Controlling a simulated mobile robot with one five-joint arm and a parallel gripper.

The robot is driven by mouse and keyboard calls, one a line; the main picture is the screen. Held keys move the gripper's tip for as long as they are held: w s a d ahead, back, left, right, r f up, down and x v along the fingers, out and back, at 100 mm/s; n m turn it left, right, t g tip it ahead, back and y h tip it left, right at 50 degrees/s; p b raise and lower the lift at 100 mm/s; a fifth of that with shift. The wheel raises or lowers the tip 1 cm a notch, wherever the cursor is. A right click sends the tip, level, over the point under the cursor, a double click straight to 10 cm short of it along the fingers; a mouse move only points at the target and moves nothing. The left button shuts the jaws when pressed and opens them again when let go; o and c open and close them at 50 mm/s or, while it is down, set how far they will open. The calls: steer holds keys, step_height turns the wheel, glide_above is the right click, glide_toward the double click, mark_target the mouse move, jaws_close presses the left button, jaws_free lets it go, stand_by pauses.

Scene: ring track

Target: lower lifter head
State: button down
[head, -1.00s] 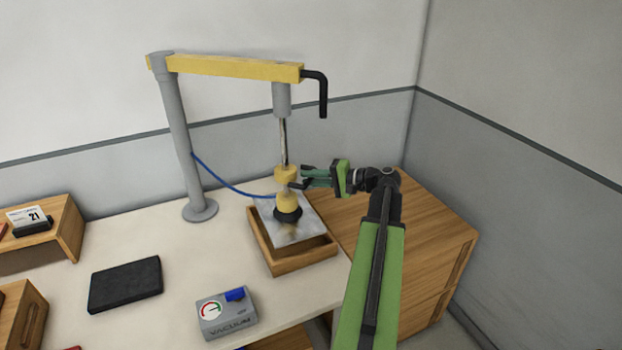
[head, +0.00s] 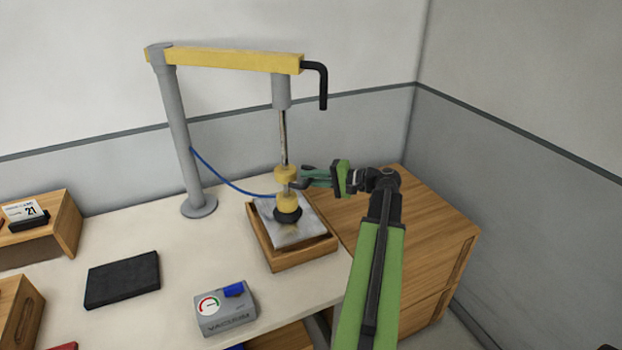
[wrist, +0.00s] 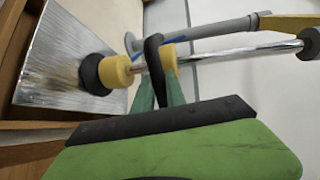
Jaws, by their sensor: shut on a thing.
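The lifter head (head: 288,202), yellow with a black suction cup, hangs upright on a thin metal rod below the yellow boom (head: 225,62). Its cup is over a shiny metal plate (head: 290,236) in a wooden tray (head: 305,260). In the wrist view the cup (wrist: 92,74) looks against or very close to the plate (wrist: 55,60); I cannot tell which. My gripper (head: 302,180) reaches in from the right and is shut on the head's black handle (wrist: 153,55). The fingertips partly hide the handle in the head view.
A grey post (head: 180,140) holds the boom, with a blue hose running to the head. A vacuum box (head: 225,312) with a blue switch stands in front of the tray. A black pad (head: 122,280) lies left. A wooden cabinet (head: 420,235) stands right.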

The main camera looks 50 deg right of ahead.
step_height(320, 180, down, 7)
steer(key=b, duration=0.5)
steer(key=shift+f+b, duration=0.15)
steer(key=shift+b, duration=0.15)
steer(key=shift+r, duration=0.2)
steer(key=c, duration=1.4)
jaws_free()
steer(key=shift+o, duration=0.2)
steer(key=p+v, duration=0.4)
steer(key=v, duration=1.3)
steer(key=shift+s, duration=0.2)
steer(key=shift+s+d, duration=0.1)
steer(key=shift+d, duration=0.05)
